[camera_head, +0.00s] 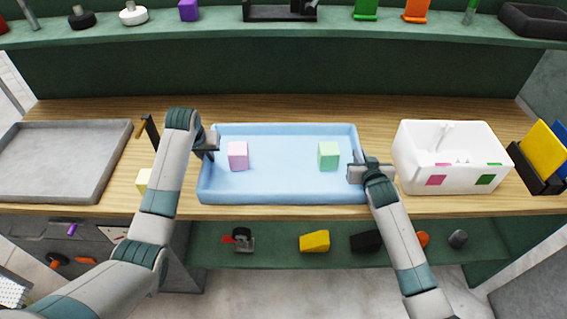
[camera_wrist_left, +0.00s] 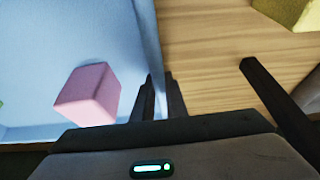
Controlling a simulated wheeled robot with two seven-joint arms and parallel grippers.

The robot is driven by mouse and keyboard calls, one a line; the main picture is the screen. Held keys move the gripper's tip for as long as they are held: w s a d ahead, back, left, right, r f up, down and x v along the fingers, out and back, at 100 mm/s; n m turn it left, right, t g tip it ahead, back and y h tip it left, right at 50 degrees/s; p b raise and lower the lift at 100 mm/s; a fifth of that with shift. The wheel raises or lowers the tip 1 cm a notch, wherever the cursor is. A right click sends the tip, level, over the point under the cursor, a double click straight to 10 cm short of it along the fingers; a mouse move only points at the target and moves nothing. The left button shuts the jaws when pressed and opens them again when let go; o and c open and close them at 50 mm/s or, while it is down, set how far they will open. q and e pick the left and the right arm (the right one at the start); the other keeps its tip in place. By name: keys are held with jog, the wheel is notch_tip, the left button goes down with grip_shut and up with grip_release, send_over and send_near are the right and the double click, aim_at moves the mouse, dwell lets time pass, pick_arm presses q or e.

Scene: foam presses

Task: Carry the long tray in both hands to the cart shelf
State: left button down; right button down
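The long tray (camera_head: 285,190) is light blue and lies flat on the wooden bench. It holds a pink block (camera_head: 238,155) on the left and a green block (camera_head: 328,155) on the right. My left gripper (camera_head: 210,143) is at the tray's left wall. In the left wrist view its fingers (camera_wrist_left: 161,98) stand close together, one on each side of the wall, and the pink block (camera_wrist_left: 88,94) is beside them inside the tray. My right gripper (camera_head: 357,172) is at the right wall; its fingers are too small to read. I cannot identify the cart shelf.
A grey tray (camera_head: 60,185) lies at the left, with a yellow block (camera_head: 144,180) near my left arm. A white bin (camera_head: 445,180) stands close to the long tray's right. A green shelf (camera_head: 280,262) with several items runs below, and another (camera_head: 330,30) above.

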pick_arm(q)
jog(key=shift+r, duration=0.2)
pick_arm(e)
jog(key=shift+r, duration=0.2)
